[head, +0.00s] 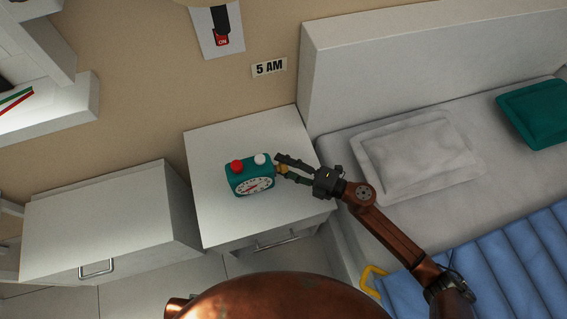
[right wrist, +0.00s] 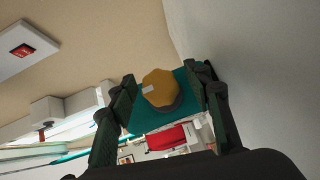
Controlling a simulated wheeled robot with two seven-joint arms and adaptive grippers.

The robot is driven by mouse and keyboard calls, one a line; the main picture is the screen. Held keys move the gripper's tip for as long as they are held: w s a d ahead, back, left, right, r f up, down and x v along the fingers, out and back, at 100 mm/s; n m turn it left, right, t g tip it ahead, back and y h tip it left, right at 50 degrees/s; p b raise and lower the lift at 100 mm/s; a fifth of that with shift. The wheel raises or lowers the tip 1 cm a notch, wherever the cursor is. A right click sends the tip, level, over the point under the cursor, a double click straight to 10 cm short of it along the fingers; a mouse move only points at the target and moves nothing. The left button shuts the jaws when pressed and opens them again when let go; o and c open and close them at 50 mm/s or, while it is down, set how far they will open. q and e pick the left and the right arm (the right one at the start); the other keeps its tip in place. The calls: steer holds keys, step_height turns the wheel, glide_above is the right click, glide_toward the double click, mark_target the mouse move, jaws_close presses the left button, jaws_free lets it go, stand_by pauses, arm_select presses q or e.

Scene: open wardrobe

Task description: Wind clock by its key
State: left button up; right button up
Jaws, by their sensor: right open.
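The teal clock (head: 250,187) stands on the white nightstand (head: 215,225), with a red button and a white button on top and its dial facing the front. Its yellow key (head: 283,169) sticks out from its right side. In the right wrist view the key (right wrist: 160,88) is a faceted yellow knob in front of the clock's teal side (right wrist: 147,124). My right gripper (head: 280,166) is open, with its fingers on either side of the key; whether they touch it is unclear. The fingers also show in the wrist view (right wrist: 164,82). My left gripper is not in view.
A bed with a white pillow (head: 418,158) and a blue cover (head: 500,255) lies right of the nightstand. A white cabinet (head: 110,215) stands to the left. A switch panel (head: 216,30) and a "5 AM" sign (head: 269,68) are on the wall. The nightstand top around the clock is clear.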

steer(key=shift+a, duration=0.2)
steer(key=shift+c, duration=0.2)
steer(key=c, duration=1.1)
